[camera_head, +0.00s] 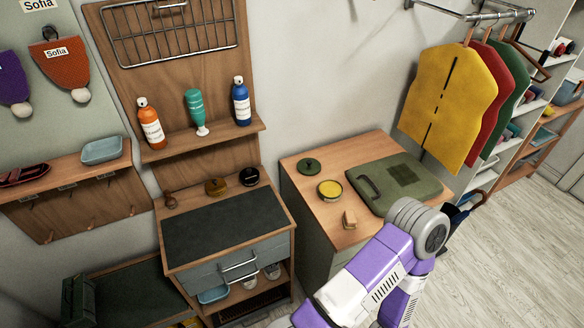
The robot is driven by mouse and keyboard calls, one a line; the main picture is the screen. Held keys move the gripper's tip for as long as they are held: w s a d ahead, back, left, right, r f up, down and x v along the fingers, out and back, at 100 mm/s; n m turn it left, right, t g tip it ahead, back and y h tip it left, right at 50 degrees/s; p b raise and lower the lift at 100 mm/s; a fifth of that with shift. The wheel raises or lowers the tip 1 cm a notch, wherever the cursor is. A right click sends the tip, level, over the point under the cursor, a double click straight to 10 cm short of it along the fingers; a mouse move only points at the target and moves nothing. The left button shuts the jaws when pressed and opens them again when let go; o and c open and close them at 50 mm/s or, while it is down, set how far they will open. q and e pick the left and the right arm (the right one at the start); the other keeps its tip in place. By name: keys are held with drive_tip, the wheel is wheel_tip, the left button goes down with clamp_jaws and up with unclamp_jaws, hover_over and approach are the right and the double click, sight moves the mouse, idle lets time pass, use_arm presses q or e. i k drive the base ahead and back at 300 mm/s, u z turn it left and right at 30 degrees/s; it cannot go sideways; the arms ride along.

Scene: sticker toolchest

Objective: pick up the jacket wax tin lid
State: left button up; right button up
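A round dark green lid (308,166) with a small knob lies flat on the wooden top of the cabinet (297,185). It looks like the wax tin lid. An open round tin (330,190) with yellow wax stands just in front of it, to the right, apart from the lid. A purple and white arm of mine rises from the bottom, and its grey joint overlaps the cabinet's front right corner. Neither of my grippers shows. Nothing touches the lid.
A folded olive green item (405,196) with a dark handle covers the cabinet's right side. The workbench (225,222) at left holds a brown tin (216,187) and a black tin (249,176). Jackets (445,105) hang behind.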

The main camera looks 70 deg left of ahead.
sight(308, 167)
drive_tip(key=u, duration=1.55)
